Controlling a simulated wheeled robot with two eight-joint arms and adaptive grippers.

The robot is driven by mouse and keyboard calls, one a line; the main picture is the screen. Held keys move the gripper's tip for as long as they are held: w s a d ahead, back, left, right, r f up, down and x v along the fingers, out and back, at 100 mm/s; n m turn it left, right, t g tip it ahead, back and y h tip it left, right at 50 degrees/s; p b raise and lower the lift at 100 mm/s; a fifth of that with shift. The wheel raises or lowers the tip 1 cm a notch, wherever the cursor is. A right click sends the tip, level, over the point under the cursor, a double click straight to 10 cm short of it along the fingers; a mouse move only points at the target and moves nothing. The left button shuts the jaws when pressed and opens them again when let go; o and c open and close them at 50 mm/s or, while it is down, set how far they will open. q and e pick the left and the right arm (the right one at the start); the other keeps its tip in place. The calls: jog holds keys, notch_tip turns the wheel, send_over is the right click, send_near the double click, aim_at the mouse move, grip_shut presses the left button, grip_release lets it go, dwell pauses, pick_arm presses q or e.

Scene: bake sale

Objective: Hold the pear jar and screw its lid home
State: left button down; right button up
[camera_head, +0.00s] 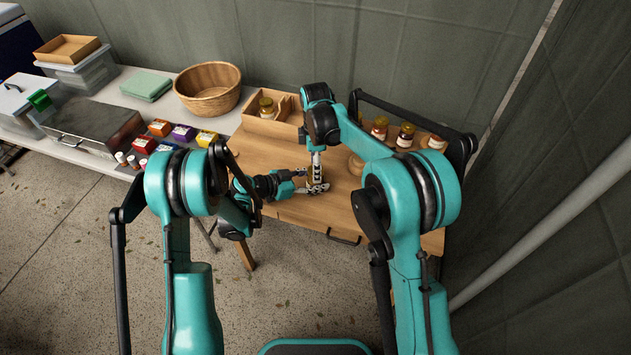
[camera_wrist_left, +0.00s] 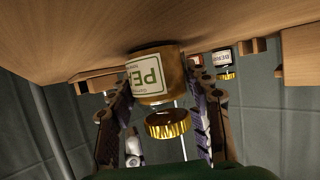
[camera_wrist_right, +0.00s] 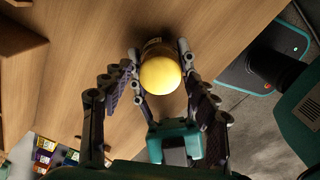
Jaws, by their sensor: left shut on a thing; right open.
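The pear jar (camera_wrist_left: 155,77) stands on the wooden table, its label partly readable as "PE"; in the head view it is mostly hidden by my grippers. The gold lid (camera_wrist_left: 168,124) is at the jar's mouth end, a little off-centre, with a gap showing between lid and jar body. From above, the lid (camera_wrist_right: 160,74) looks round and covers most of the jar. My left gripper (camera_head: 304,183) reaches in from the left and is shut on the jar, fingers on both sides.
A wooden crate (camera_head: 288,128) with a jar stands behind on the left. Several jars (camera_head: 405,135) stand at the back right near a dark frame. A side table holds a wicker basket (camera_head: 208,88), coloured boxes (camera_head: 183,132) and a green cloth (camera_head: 146,84). The front tabletop is mostly clear.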

jog(key=shift+c, duration=0.2)
jog(key=c, duration=1.1)
jog(key=m, duration=0.5)
jog(key=shift+c, duration=0.2)
jog(key=m, duration=1.4)
jog(key=shift+f, duration=0.1)
jog(key=m, duration=0.7)
jog(key=o, duration=1.3)
